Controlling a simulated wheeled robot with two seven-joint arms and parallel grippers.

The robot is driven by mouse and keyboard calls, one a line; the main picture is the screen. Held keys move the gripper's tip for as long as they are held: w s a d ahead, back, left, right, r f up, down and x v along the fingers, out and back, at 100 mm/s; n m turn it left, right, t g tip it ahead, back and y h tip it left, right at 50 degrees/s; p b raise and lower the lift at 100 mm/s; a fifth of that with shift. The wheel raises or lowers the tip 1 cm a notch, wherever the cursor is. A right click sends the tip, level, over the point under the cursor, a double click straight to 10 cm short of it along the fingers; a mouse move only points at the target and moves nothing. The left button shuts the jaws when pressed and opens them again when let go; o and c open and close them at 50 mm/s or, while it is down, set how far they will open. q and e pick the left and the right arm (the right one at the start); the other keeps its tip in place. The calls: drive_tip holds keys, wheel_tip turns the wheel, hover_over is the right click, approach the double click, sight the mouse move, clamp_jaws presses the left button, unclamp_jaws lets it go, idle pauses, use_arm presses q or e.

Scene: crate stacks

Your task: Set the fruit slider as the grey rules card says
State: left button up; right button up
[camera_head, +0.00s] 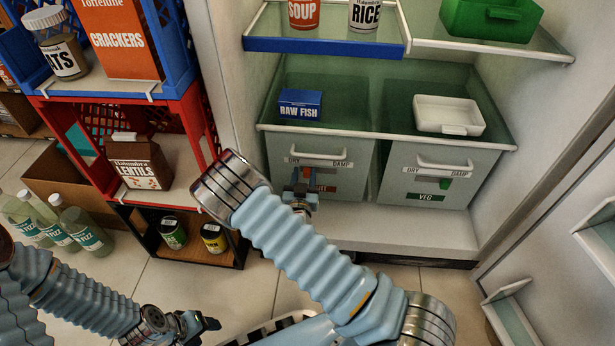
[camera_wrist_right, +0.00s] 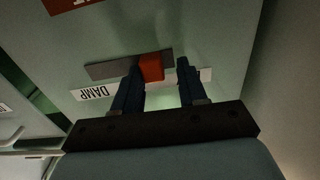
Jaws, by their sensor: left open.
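The fruit drawer (camera_head: 345,185) is the left one in the fridge, with DRY at its left end and DAMP at its right. Its red slider knob (camera_wrist_right: 151,67) sits on a grey track, nearer the end away from the DAMP label (camera_wrist_right: 93,93). My right gripper (camera_wrist_right: 160,80) is open at the drawer front, with the knob between its fingertips and close to the left finger in the wrist view. In the head view the right gripper (camera_head: 299,192) partly hides the drawer label. My left gripper (camera_head: 205,325) is open and low, away from the fridge. I see no grey rules card.
The veg drawer (camera_head: 440,188) stands to the right, its green knob (camera_head: 445,183) towards DAMP. Above are a raw fish box (camera_head: 300,104) and a white tray (camera_head: 447,130). Crates with a lentils carton (camera_head: 140,165) stand left, bottles (camera_head: 85,235) on the floor.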

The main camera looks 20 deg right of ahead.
drive_tip(key=shift+o, duration=0.6)
drive_tip(key=v, duration=1.4)
drive_tip(key=shift+p, duration=0.45)
drive_tip(key=shift+w, duration=0.1)
